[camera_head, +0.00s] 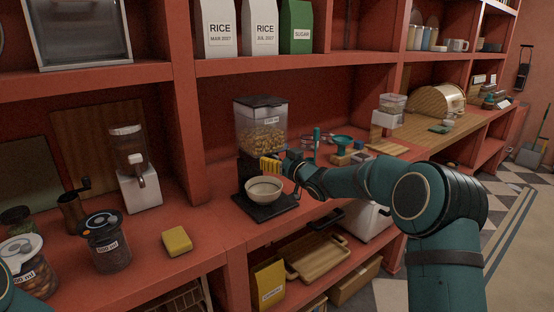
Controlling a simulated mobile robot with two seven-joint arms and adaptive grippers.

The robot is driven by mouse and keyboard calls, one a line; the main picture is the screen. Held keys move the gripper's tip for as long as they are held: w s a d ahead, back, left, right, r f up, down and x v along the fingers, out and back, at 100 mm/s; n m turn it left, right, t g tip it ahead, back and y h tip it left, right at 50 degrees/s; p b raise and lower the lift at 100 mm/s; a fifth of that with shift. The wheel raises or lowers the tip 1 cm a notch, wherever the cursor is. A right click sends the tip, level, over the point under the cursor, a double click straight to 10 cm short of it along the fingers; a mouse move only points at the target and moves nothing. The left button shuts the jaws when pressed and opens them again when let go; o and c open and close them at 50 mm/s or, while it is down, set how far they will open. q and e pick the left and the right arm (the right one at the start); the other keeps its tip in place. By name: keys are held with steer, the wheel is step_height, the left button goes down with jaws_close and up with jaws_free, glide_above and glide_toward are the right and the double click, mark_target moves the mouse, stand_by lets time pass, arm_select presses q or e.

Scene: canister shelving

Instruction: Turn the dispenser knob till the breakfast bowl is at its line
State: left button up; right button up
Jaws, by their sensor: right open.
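The dispenser (260,120) stands on the red shelf in the middle, with a dark lid, a clear hopper of golden cereal and a dark body. The cream breakfast bowl (264,190) sits upright on its black base, below the outlet. Its fill level and line are too small to tell. My right gripper (276,166) is open at the dispenser's front, just above the bowl. A yellow ribbed part shows at its fingertips; I cannot tell whether it touches the knob, which is not clearly seen. My left gripper is out of view.
Left of the dispenser stand a smaller white dispenser (140,184), a grinder (72,208), jars (106,244) and a yellow block (177,241). An upper shelf (300,66) runs above. Small items and a wooden board (388,148) lie to the right.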

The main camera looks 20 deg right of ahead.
steer(key=c, duration=1.3)
steer(key=shift+d+f+m+p, duration=0.1)
steer(key=shift+f+m+p, duration=0.1)
steer(key=shift+m+p, duration=0.3)
jaws_close()
